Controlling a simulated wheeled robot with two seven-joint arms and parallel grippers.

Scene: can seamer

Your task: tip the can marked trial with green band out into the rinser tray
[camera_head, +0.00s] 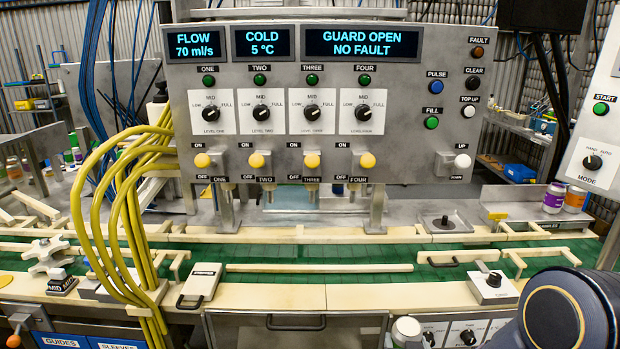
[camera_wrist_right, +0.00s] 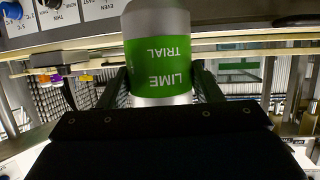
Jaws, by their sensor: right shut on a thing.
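The can marked trial (camera_wrist_right: 158,50) shows large in the right wrist view, with a wide green band reading LIME TRIAL, upside down in that picture. Pale metal shows at both ends of the band. My right gripper (camera_wrist_right: 162,86) is shut on it, one dark finger on each side. I cannot tell from this view whether the can is upright or tilted, or whether its mouth is open. In the head view a dark round part of my right arm fills the lower right corner. My left gripper is not in view. I cannot pick out the rinser tray for sure.
A control panel (camera_head: 330,140) with knobs and yellow toggles stands over a green conveyor (camera_head: 330,253) with pale guide rails. Yellow hoses (camera_head: 130,200) loop down at left. A purple can (camera_head: 554,198) and an orange-banded can (camera_head: 575,199) stand at right.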

